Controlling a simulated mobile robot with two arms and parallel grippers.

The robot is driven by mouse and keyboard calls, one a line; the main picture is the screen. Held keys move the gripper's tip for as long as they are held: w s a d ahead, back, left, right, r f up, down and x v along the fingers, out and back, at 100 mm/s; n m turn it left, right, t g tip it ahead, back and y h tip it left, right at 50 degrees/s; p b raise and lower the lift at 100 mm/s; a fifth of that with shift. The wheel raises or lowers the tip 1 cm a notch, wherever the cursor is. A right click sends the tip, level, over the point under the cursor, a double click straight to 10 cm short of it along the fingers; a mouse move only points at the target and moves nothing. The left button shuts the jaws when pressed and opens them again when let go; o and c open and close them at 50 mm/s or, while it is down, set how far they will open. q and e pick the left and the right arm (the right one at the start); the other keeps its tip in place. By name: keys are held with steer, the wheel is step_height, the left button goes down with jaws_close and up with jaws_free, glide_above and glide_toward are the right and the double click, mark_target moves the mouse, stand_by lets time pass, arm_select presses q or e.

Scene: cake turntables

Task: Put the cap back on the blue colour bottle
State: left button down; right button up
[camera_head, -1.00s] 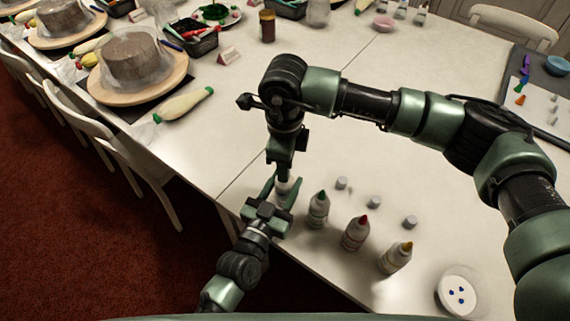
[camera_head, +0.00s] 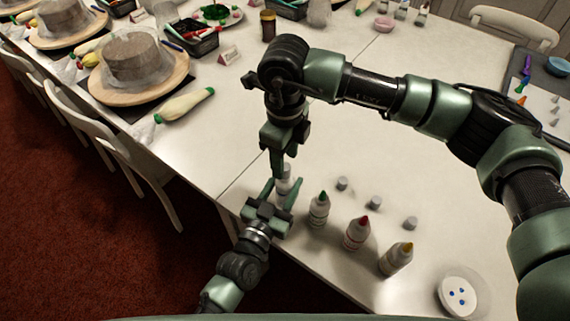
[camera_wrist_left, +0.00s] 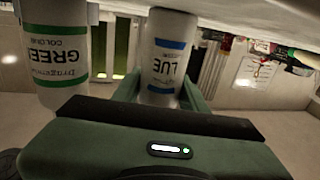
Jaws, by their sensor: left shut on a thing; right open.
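The blue colour bottle (camera_head: 284,187) stands near the table's front edge; its pale top shows, with no blue tip visible. It also shows in the left wrist view (camera_wrist_left: 168,62), with a blue-banded label. My left gripper (camera_head: 281,195) is shut around its body. My right gripper (camera_head: 284,162) is open, just above the bottle's top, with its fingers pointing down. Whether a finger touches the top I cannot tell. A white cap on the bottle seems likely, but the top is too small to be sure.
Green-tipped (camera_head: 319,211), red-tipped (camera_head: 356,233) and yellow-tipped (camera_head: 396,259) bottles stand to the right. White caps (camera_head: 342,184), (camera_head: 374,202), (camera_head: 410,223) lie behind them. A white dish (camera_head: 446,291) with blue pieces is at the front right. The table's middle is clear.

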mark_target(281, 192)
step_height(281, 192, up, 9)
steer(key=shift+f, duration=0.2)
arm_select(q)
steer(key=c, duration=0.7)
jaws_free()
steer(key=shift+s, duration=0.1)
steer(key=v, duration=0.7)
steer(key=shift+s+a+b, duration=0.2)
steer(key=shift+s+b, duration=0.05)
steer(key=shift+b, duration=0.1)
arm_select(e)
steer(key=shift+f, duration=0.45)
